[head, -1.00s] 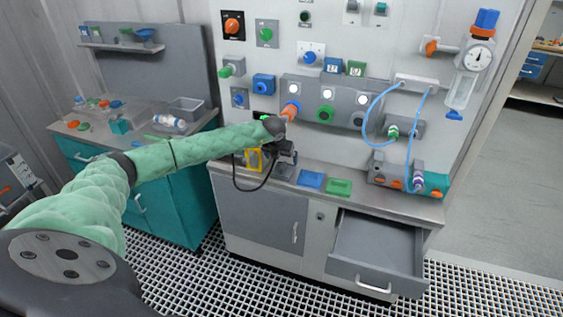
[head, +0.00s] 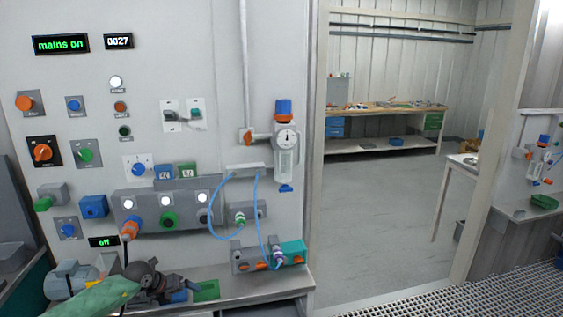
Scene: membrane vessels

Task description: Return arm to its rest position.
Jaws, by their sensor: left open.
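My left arm, in a green sleeve, comes in at the bottom left of the head view. Its dark left gripper (head: 176,284) is at the front of the bench, below the wall panel. It is open; I see nothing held in it, though its fingertips are small and partly hidden. My right gripper is not in view.
The grey panel (head: 165,213) carries knobs, lit lamps and blue hoses. A gauge with a clear cylinder (head: 287,155) hangs on its right. A green tray (head: 206,291) and a grey motor-like unit (head: 72,280) are near the gripper. Open floor (head: 385,220) lies beyond the doorway.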

